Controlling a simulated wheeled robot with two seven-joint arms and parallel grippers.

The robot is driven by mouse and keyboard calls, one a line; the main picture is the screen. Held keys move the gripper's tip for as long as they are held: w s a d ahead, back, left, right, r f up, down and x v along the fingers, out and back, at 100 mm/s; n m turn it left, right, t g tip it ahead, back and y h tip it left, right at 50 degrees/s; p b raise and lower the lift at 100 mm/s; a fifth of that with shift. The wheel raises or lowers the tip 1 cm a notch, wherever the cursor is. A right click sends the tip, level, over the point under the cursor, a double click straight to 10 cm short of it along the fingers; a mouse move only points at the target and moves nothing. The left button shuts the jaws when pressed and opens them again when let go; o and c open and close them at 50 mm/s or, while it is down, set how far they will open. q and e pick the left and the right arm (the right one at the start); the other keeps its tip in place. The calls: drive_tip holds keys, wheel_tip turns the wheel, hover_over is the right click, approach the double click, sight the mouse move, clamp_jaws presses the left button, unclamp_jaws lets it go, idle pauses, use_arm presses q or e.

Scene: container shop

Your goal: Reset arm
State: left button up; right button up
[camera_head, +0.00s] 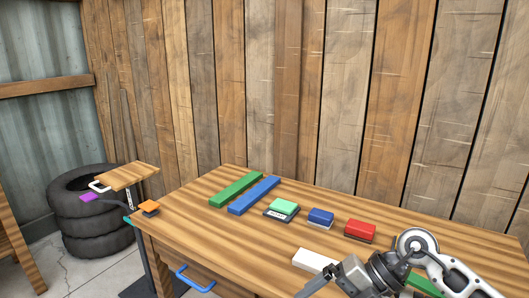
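My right arm comes in from the lower right corner. Its dark grey gripper (322,283) is low over the front of the wooden table (180,228), next to a white block (313,259). The fingertips are near or past the bottom edge, so I cannot tell whether the gripper is open or shut. No held object shows. My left gripper is not in view.
A green bar (235,189), a blue bar (254,195) and mint (284,206), blue (320,217) and red (360,230) blocks lie on the table. An orange block (149,207) sits at its left corner. Stacked tires (92,222) stand left. The front-left tabletop is clear.

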drive_tip(key=s+a+r+m+t+y, duration=0.3)
drive_tip(key=a+r+m+t+y, duration=0.2)
drive_tip(key=a+m+t+y, duration=0.35)
drive_tip(key=d+f+m+t+h, duration=0.85)
drive_tip(key=m+h, duration=0.25)
drive_tip(key=m, duration=0.6)
drive_tip(key=s+d+f+m+g+h, duration=0.2)
drive_tip(key=s+f+m+g, duration=0.3)
drive_tip(key=s+f, duration=0.6)
drive_tip(key=shift+s+d+f+g+h, duration=0.15)
drive_tip(key=shift+d+f+g+h, duration=0.25)
drive_tip(key=shift+f+h, duration=0.45)
